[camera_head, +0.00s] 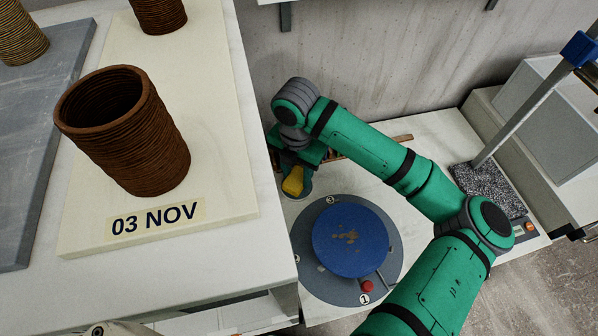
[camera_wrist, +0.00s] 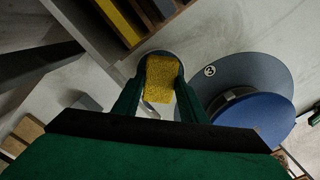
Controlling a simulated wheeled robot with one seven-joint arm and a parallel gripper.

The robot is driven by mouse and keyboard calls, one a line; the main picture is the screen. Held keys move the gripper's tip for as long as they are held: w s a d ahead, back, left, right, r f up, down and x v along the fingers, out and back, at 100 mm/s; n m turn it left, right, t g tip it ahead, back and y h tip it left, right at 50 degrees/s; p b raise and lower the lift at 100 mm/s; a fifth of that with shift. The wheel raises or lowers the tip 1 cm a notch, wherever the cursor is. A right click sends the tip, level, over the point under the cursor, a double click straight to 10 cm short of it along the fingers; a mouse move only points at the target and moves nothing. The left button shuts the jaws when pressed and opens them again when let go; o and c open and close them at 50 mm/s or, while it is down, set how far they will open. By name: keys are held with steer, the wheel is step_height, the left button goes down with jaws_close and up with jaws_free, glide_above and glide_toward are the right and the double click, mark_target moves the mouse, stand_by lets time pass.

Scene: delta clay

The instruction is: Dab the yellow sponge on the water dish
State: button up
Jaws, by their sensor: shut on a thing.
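My gripper (camera_head: 297,168) is shut on the yellow sponge (camera_head: 293,182). In the wrist view, the sponge (camera_wrist: 159,80) sits between the two green fingers of my gripper (camera_wrist: 161,72). In the head view only a bit of the dish rim (camera_head: 307,189) shows beside the sponge. The sponge is over or in the dish; I cannot tell whether it touches.
A blue disc (camera_head: 352,243) on a grey numbered turntable (camera_head: 303,226) stands close to the dish. A raised bench at left holds a ridged brown pot (camera_head: 130,135) on a pale board labelled 03 NOV (camera_head: 225,185). A wooden rack (camera_wrist: 118,20) lies beyond the dish.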

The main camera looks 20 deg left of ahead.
mark_target(297, 177)
steer(key=shift+f, duration=0.5)
stand_by(1.2)
steer(key=shift+r, duration=0.1)
steer(key=shift+r, duration=3.45)
